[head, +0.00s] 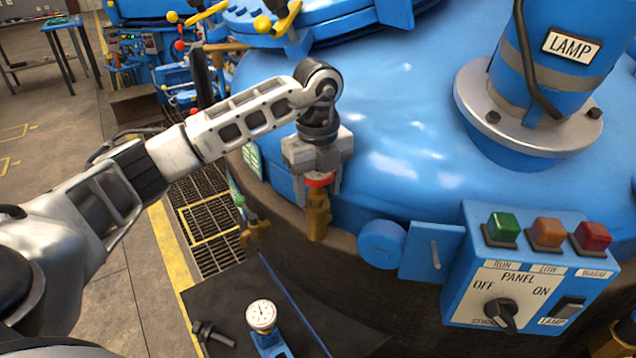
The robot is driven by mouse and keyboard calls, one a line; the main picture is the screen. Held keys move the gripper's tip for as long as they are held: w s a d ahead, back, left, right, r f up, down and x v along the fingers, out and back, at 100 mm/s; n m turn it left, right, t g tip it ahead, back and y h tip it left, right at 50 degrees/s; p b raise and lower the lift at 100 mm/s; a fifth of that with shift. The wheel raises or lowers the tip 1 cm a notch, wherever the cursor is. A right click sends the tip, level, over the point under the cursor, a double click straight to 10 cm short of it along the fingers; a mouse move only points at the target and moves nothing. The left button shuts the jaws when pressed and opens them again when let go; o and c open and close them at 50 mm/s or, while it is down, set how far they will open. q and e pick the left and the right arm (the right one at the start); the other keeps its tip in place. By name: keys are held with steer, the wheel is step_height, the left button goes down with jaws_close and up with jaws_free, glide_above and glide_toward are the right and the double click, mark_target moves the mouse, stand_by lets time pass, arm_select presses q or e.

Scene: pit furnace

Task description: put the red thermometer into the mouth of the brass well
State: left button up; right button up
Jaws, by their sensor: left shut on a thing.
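My left gripper (318,184) comes in from the left and points down at the side of the blue furnace vessel. It is shut on the red thermometer (320,180), of which only a short red part shows between the fingers. The brass well (317,218) stands upright directly below. The red part sits at the top of the well, in line with it. The fingers hide the well's mouth, so I cannot tell how far the thermometer is inside. My right gripper is not in view.
A blue control panel (482,284) with coloured buttons juts out at the right. A dark mat (338,322) holds a dial gauge (262,316) and a black tool (212,334). A lamp housing (560,75) stands on the vessel. Floor grating (207,232) lies left of the well.

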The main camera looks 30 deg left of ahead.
arm_select(q)
steer(key=shift+f, duration=0.15)
steer(key=shift+f, duration=0.25)
stand_by(0.5)
steer(key=shift+f+b, duration=0.2)
steer(key=shift+b, duration=0.15)
steer(key=o, duration=1.1)
steer(key=shift+s, duration=0.1)
steer(key=shift+r, duration=0.1)
